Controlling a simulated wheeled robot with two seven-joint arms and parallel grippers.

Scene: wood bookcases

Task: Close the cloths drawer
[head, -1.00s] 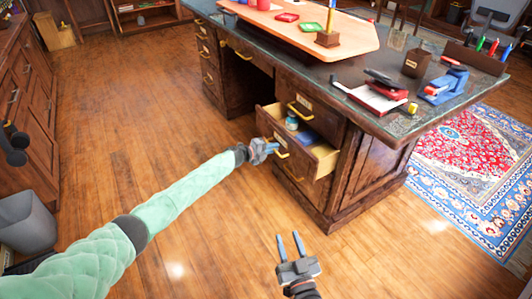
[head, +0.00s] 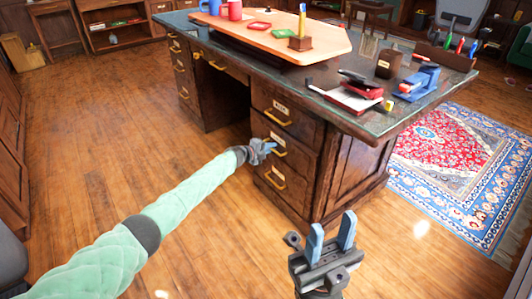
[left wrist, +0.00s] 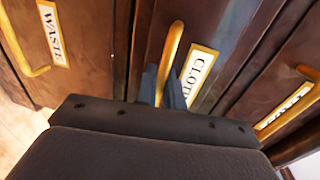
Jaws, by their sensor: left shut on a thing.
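The cloths drawer (head: 300,161) is the middle one of three in the near end of the dark wood desk. Its front looks flush with its neighbours. In the left wrist view its white label (left wrist: 200,74) reads "CLOTH…" and its brass handle (left wrist: 171,50) stands between my fingers. My left gripper (head: 269,149) is shut on that handle; it also shows in the left wrist view (left wrist: 166,88). My right gripper (head: 332,222) is open and empty, in front of the desk's near corner and apart from it. The drawer's inside is hidden.
The drawers above (head: 277,119) and below (head: 274,178) look shut. The desk top (head: 320,90) holds a red-and-white pad, a blue stapler-like tool and a pen holder. A patterned rug (head: 450,165) lies to the right. The wooden floor (head: 110,130) at left is clear.

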